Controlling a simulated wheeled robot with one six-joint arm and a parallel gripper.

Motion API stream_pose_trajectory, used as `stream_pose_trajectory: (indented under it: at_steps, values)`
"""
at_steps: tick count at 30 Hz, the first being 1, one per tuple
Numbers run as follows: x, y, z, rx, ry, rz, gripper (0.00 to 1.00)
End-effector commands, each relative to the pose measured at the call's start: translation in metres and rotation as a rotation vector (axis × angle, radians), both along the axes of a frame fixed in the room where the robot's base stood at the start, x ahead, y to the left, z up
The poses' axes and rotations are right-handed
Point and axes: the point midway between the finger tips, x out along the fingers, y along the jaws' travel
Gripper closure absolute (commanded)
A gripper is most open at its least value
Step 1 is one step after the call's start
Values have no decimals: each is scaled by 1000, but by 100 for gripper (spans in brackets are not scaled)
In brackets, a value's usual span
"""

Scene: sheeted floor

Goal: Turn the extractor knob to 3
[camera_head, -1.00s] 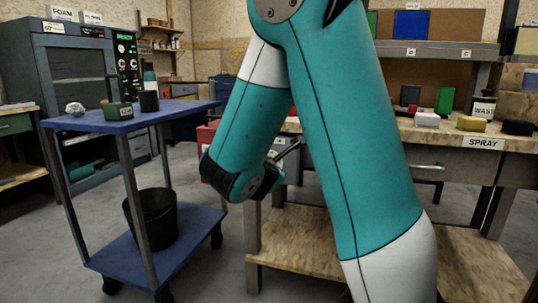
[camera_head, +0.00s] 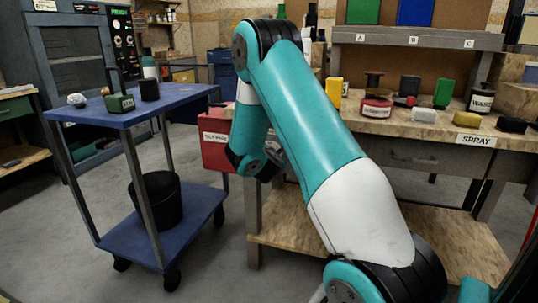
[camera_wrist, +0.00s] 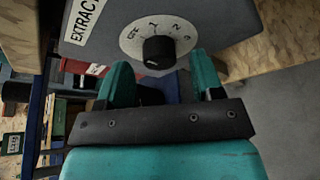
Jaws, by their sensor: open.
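The extractor knob (camera_wrist: 158,52) is black and round, on a pale dial (camera_wrist: 133,38) marked OFF, 1, 2 and 3 in the wrist view. The dial is on a grey box (camera_wrist: 220,25) with a label (camera_wrist: 84,20) reading "EXTRAC…", the rest cut off. I cannot tell surely which mark the knob points at. My gripper (camera_wrist: 163,80) is open, its teal fingers apart on either side below the knob, with nothing between them. The knob appears just beyond the fingertips. In the head view, my arm hides most of the gripper, and the knob is not visible.
A workbench (camera_head: 400,127) with several items, including a yellow bottle (camera_head: 333,92) and a WAX bottle (camera_head: 481,98), stands at right. A red box (camera_head: 216,145) is behind my arm. A blue cart (camera_head: 185,95) with a black bin (camera_head: 160,200) stands left.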

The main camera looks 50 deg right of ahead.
Motion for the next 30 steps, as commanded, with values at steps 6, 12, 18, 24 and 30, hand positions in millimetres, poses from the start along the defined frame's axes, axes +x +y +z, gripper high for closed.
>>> stream_pose_trajectory:
  at_steps: [6,12,18,24,30]
  values:
    - [7,-10,-4,-1,0,0,39]
    - [8,-10,-4,-1,1,0,39]
    - [8,-10,-4,-1,1,0,76]
    - [7,-10,-4,0,-1,1,89]
    - [7,-10,-5,15,-35,0,88]
